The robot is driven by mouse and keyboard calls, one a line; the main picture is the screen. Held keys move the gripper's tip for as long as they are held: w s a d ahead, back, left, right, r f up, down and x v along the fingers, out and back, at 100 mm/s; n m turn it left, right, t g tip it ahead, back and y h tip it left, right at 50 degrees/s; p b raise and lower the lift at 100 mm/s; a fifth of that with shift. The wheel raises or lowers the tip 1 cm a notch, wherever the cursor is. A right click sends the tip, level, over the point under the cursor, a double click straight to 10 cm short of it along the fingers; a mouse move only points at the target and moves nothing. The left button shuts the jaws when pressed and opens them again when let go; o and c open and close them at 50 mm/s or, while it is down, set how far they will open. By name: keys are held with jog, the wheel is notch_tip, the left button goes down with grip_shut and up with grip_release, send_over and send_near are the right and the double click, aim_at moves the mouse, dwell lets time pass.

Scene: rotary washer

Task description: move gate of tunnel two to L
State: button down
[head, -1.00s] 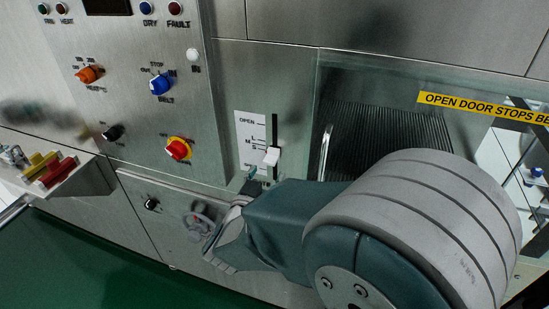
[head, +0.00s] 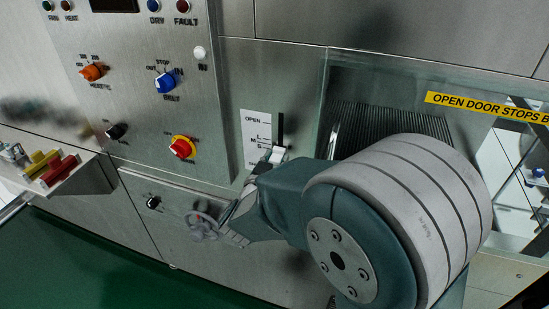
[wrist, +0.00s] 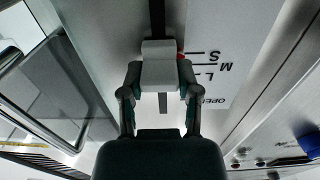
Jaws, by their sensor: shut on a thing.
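The gate lever is a white block knob (head: 277,154) on a dark vertical slot, with a white scale plate (head: 257,128) marked OPEN, L, M and S beside it. In the wrist view the knob (wrist: 160,65) sits between my two fingers, with a red mark at its side near the S line. The scale (wrist: 213,75) appears upside down there, with OPEN towards the bottom. My gripper (wrist: 158,78) is shut on the knob from both sides. In the head view my arm partly hides the gripper and the area below the knob.
A control panel with an orange knob (head: 93,72), a blue knob (head: 165,83) and a red-yellow switch (head: 182,147) lies left. A glass door with yellow tape (head: 490,107) is at right.

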aim_at(280, 139)
jog(key=shift+r, duration=0.35)
notch_tip(280, 139, up, 2)
jog(key=shift+a+r, duration=0.1)
jog(key=shift+r, duration=0.15)
jog(key=shift+c, duration=1.6)
grip_release()
jog(key=shift+f, duration=0.15)
jog(key=v, duration=1.2)
jog(key=shift+w, duration=0.15)
